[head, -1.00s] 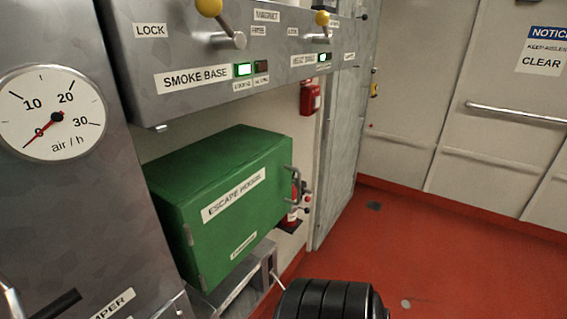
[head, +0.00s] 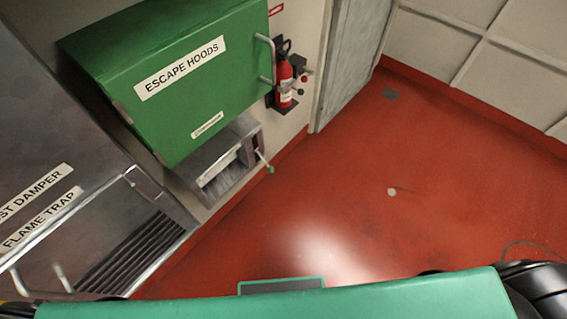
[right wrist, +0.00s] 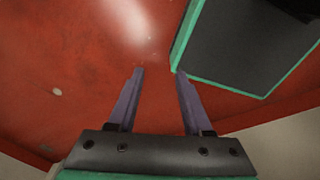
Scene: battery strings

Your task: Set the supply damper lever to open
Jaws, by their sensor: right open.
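No label reading supply damper shows in view. In the head view, a thin lever with a green knob (head: 270,169) sticks out from a grey metal box (head: 215,178) low on the wall, under the green cabinet. I cannot tell which damper it belongs to. A grey metal unit (head: 75,130) at the left carries a partly cut-off label ending in "ST DAMPER" (head: 35,193). In the right wrist view, my right gripper (right wrist: 160,72) is open and empty over the red floor, touching nothing. My left gripper is not in view.
The green escape hoods cabinet (head: 170,80) juts from the wall. A red fire extinguisher (head: 284,85) hangs beside it. A "FLAME TRAP" label (head: 42,219) and a metal handle (head: 145,188) are at the left. The red floor (head: 400,150) is broadly clear.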

